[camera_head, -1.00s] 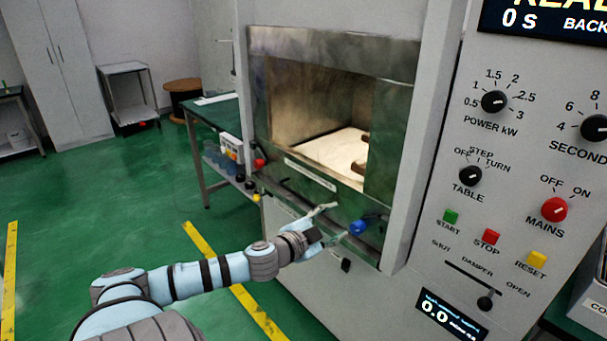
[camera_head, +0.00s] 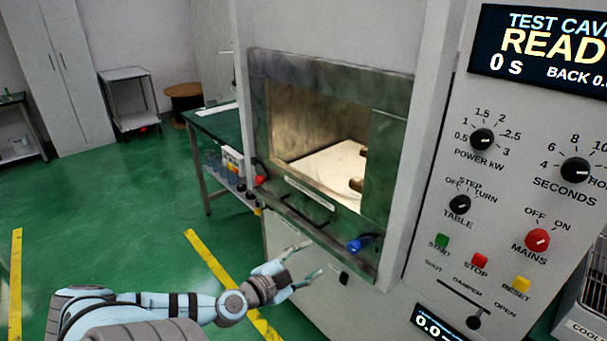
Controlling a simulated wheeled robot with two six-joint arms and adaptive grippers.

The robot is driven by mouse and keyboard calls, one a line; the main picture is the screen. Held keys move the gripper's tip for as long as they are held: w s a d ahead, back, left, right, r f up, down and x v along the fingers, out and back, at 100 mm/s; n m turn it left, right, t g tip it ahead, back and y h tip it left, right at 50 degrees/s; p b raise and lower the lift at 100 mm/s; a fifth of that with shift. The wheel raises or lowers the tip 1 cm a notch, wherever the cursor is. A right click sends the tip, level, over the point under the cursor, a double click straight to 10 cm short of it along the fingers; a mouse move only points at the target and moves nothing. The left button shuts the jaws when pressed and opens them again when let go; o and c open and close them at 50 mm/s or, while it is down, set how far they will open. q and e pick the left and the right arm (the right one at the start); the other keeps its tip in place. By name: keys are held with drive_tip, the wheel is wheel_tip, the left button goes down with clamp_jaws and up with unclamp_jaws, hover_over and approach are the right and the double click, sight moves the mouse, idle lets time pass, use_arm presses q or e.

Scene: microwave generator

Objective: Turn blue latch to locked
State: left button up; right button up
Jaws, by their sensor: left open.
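The blue latch (camera_head: 361,243) is a small blue knob at the lower right of the microwave's front frame (camera_head: 330,214), below the cavity opening. A red latch (camera_head: 260,180) sits at the lower left of the same frame. My left gripper (camera_head: 305,261) is open and empty, with its fingers spread toward the machine. In the picture it is left of and below the blue latch, apart from it. My right gripper is not in view.
The cavity (camera_head: 318,130) is open and lit, with brown pieces on a pale floor. A control panel (camera_head: 500,180) with knobs and buttons stands at the right. A green table (camera_head: 215,125) stands left of the machine. Green floor is free at left.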

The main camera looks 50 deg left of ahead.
use_arm(q)
drive_tip(key=shift+s, duration=0.45)
idle(0.5)
